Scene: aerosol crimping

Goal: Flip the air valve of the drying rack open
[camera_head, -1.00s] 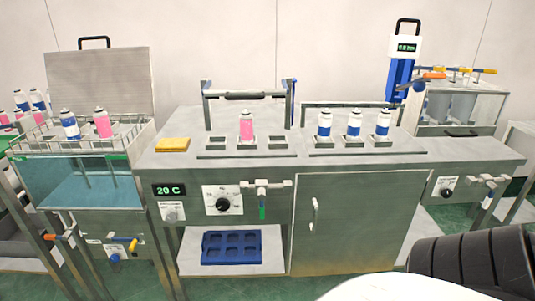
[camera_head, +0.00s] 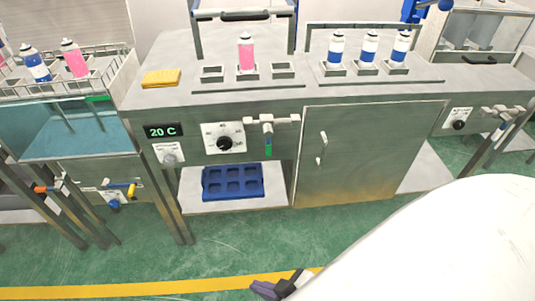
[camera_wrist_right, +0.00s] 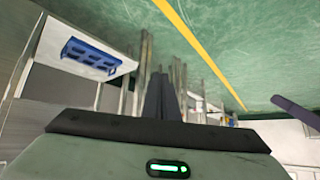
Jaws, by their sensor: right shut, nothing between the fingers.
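A pipe valve with a green-tipped handle (camera_head: 267,138) is on the front of the middle grey bench, its handle hanging down. Another valve (camera_head: 502,118) is on the front of the right bench, its handle angled. Under the water tank at left are a yellow-handled valve (camera_head: 122,189) and an orange-handled one (camera_head: 48,188). I cannot tell which belongs to the drying rack. My right gripper (camera_head: 277,288) is shut and empty, low over the floor, well apart from all the valves. Its dark fingers (camera_wrist_right: 161,98) show together in the right wrist view. My left gripper is out of view.
A blue tray (camera_head: 232,182) lies on the shelf under the middle bench (camera_head: 130,100); it also shows in the right wrist view (camera_wrist_right: 90,54). Spray cans (camera_head: 246,52) stand upright on top near a yellow cloth (camera_head: 160,78). Green floor (camera_head: 220,245) in front is clear.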

